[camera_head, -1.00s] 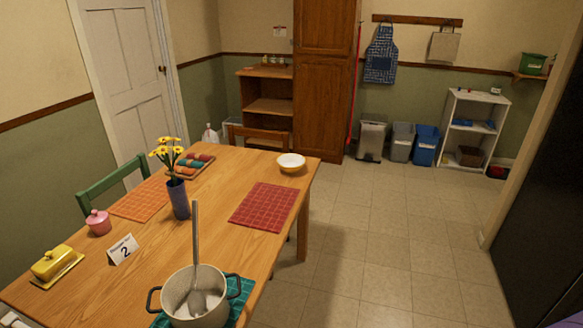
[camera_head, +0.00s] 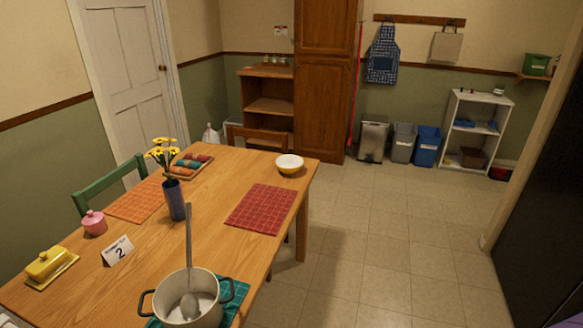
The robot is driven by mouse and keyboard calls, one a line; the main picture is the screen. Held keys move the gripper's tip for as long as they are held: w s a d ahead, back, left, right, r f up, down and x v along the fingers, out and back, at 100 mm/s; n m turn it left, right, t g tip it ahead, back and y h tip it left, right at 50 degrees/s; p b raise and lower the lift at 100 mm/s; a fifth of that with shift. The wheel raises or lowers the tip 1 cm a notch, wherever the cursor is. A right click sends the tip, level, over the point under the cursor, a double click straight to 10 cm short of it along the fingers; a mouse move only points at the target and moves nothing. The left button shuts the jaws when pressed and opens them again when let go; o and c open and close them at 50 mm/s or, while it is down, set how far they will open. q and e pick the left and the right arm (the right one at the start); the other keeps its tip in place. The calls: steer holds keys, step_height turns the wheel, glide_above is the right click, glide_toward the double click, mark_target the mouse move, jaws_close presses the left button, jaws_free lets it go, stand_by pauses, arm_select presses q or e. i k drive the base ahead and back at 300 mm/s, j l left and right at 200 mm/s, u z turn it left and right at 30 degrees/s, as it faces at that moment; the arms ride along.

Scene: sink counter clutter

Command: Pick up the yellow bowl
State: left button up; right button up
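The yellow bowl (camera_head: 289,168), yellow outside with a white inside, stands upright near the far right corner of the wooden dining table (camera_head: 225,215). Nothing covers it. Neither of my grippers can be made out in the head view, so their distance from the bowl does not show.
A red placemat (camera_head: 261,208) lies in front of the bowl. A tray of colored items (camera_head: 190,166) and a vase of yellow flowers (camera_head: 174,198) stand to its left. A pot (camera_head: 203,310) with a ladle is at the near end. The tiled floor (camera_head: 375,235) right of the table is clear.

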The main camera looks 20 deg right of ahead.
mark_target(289, 165)
steer(key=i+l, duration=0.1)
steer(key=l, duration=0.25)
steer(key=i+l, duration=0.1)
steer(key=l, duration=0.2)
steer(key=i+l+u, duration=0.1)
steer(key=l, duration=0.25)
steer(key=i+l, duration=0.2)
steer(key=i+l+u, duration=0.1)
steer(key=l, duration=0.35)
steer(key=i+l+u, duration=0.1)
steer(key=i+l, duration=0.3)
steer(key=l, duration=0.25)
steer(key=i+l+u, duration=0.1)
steer(key=l, duration=0.25)
steer(key=i+l, duration=0.2)
steer(key=l, duration=0.15)
steer(key=i+u, duration=0.05)
